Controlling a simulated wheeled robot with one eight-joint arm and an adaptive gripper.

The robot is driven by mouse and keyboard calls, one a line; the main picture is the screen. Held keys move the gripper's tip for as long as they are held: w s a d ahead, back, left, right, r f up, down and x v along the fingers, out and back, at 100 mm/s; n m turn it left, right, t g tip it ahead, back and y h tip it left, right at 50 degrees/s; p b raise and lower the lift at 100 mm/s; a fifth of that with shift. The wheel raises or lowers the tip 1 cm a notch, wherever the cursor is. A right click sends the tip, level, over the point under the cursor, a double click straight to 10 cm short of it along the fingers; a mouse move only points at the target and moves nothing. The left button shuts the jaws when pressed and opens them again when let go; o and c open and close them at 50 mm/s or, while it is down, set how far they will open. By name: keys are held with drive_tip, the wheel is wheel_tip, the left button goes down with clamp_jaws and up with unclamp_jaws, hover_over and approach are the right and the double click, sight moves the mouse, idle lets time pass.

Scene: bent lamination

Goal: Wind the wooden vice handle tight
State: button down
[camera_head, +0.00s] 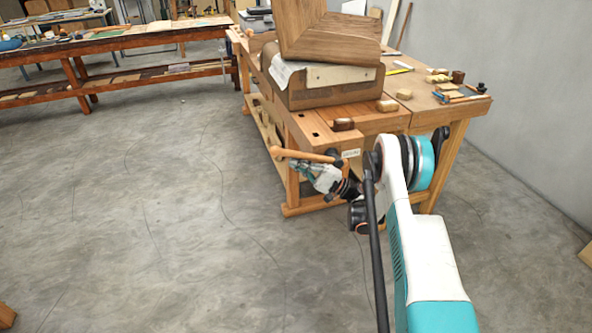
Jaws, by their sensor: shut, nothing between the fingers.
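The wooden vice handle (302,155) is a light brown bar at the front end of the workbench (366,122). It lies nearly level, with its rounded left end sticking out past the bench corner. A dark vice part (333,156) shows at its right end, beside a small white label. My gripper (299,170) is just below the handle, with its fingers pointing left. It is shut with nothing between the fingers. From this view I cannot tell whether it touches the handle. My arm comes in from the lower right and hides part of the bench end.
On the bench, a large wooden block (330,40) sits on a curved wooden form (325,96) with a pale sheet between. Small wooden blocks and tools lie on the right side. A long low bench (110,42) stands at the back left. The concrete floor at left is clear.

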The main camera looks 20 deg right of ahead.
drive_tip(key=shift+d+r+t, duration=0.2)
drive_tip(key=shift+r+t, duration=0.1)
drive_tip(key=shift+r, duration=0.1)
idle(0.3)
